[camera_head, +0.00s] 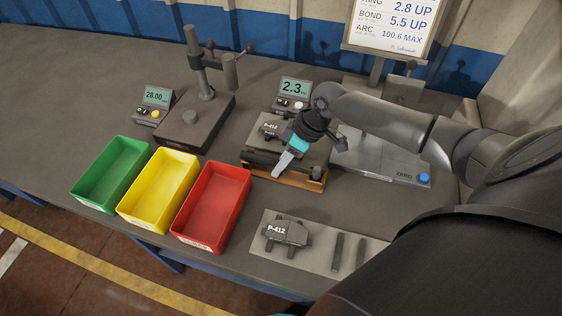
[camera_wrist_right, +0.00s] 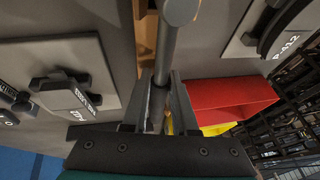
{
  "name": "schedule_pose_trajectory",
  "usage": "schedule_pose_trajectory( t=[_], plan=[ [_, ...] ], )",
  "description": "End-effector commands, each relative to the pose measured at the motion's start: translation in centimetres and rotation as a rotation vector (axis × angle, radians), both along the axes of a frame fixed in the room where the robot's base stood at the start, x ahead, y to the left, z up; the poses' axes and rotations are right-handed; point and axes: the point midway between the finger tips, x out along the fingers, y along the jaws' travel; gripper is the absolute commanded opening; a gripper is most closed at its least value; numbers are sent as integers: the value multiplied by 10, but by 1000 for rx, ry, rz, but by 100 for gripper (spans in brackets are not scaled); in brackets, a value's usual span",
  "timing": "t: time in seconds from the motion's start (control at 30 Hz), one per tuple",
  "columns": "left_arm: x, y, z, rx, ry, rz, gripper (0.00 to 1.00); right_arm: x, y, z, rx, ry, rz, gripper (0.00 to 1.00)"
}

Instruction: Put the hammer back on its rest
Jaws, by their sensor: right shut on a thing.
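My right gripper (camera_head: 284,168) reaches down over the wooden rest (camera_head: 288,178) in the middle of the bench. In the right wrist view its two dark fingers (camera_wrist_right: 158,100) are shut around the grey handle of the hammer (camera_wrist_right: 167,50). The hammer's round end shows at the top of that view. The hammer lies along the rest, whose wood (camera_wrist_right: 146,40) shows just beside it. In the head view the hammer (camera_head: 260,157) is a dark bar partly hidden by the gripper. I cannot tell whether it touches the rest. My left gripper is out of view.
Green (camera_head: 110,172), yellow (camera_head: 158,188) and red (camera_head: 212,205) bins stand to the left. A brake shoe (camera_head: 270,127) lies just behind the rest. Another shoe (camera_head: 286,233) and dark strips lie on a pale mat in front. A metal plate (camera_head: 385,160) is at the right.

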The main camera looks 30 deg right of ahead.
Motion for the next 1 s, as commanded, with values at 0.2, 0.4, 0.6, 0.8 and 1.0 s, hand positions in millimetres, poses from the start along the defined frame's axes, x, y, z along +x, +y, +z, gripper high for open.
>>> schedule_pose_trajectory(
  t=[0.2,0.4,0.6,0.8,1.0],
  plan=[
    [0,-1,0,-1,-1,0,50,0,0,0,1,-1,0,45],
    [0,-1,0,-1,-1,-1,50,0,0,0,1,-1,0,61],
    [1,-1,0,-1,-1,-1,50,0,0,1,0,0,0,61],
    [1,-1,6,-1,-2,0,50,-3,-9,20,-3,-3,-1,61],
    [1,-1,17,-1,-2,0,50,-12,-28,62,-5,-1,-2,61]
  ],
)
